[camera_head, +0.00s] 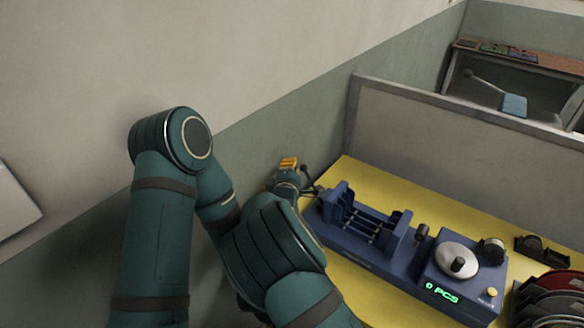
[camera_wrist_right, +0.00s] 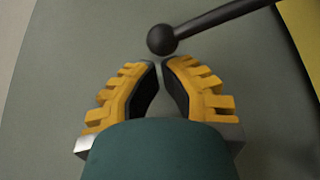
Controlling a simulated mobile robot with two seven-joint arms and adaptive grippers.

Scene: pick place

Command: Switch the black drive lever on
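The black drive lever (camera_wrist_right: 215,22) shows in the right wrist view as a dark rod with a round ball end, running in from the top right. In the head view the lever (camera_head: 309,186) is small and dark, at the left end of the blue machine (camera_head: 370,262). My right gripper (camera_wrist_right: 159,64), with yellow ribbed fingers, has its tips drawn almost together just short of the ball. Nothing is between them. In the head view this gripper (camera_head: 288,163) is beside the lever, partly hidden by my arm. My left gripper is not in view.
The machine stands on a yellow table (camera_head: 400,180) and has a green "0 PCS" display (camera_head: 440,292), a round pale disc (camera_head: 456,258) and a yellow button (camera_head: 492,291). Dark and red discs (camera_head: 556,300) stand at the right. A grey partition (camera_head: 450,130) rises behind the table.

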